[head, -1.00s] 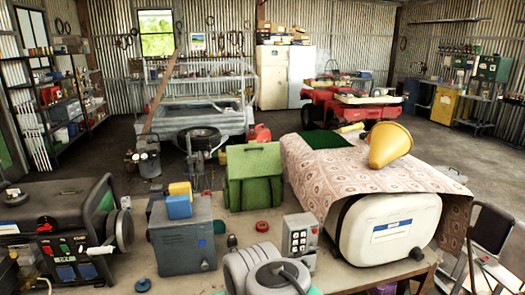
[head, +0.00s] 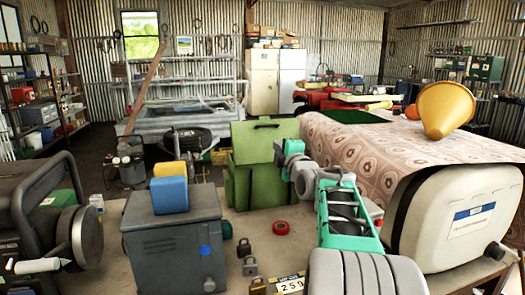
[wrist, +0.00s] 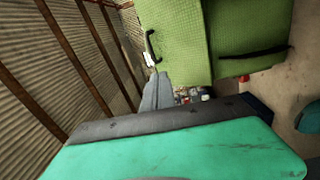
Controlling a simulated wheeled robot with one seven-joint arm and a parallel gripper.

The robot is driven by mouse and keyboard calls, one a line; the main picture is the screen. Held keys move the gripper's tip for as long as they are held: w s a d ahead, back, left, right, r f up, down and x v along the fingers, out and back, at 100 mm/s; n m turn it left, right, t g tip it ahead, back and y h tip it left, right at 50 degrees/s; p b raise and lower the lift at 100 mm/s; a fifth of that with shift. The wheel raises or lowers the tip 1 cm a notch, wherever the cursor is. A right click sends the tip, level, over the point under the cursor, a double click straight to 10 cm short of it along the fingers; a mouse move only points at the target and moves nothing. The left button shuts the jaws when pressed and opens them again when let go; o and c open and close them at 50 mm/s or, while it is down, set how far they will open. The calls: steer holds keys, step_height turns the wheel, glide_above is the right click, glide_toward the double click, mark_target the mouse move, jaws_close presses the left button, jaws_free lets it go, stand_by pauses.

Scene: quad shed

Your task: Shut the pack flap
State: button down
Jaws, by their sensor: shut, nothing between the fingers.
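The green pack (head: 243,186) stands on the bench in the middle of the head view. Its flap (head: 256,143) stands up and open behind the body, with a dark handle at its top edge. In the wrist view the flap (wrist: 178,30) with its black handle and the pack body (wrist: 245,30) with a dark strap fill the top. My gripper (head: 279,152) is shut and empty at the right side of the pack, near the flap. I cannot tell whether it touches. My arm hides part of the pack's right side.
A grey metal box (head: 175,245) with blue and yellow blocks stands left of the pack. A cloth-covered surface (head: 385,150) with a yellow funnel (head: 446,110) and a white tank (head: 455,225) are at the right.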

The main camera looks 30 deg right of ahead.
mark_target(268, 125)
steer(key=d+r+p+x, duration=0.1)
steer(key=d+p+x, duration=0.1)
steer(key=x, duration=1.2)
steer(key=shift+r+n+t+h+p, duration=0.3)
steer(key=shift+p, duration=0.6)
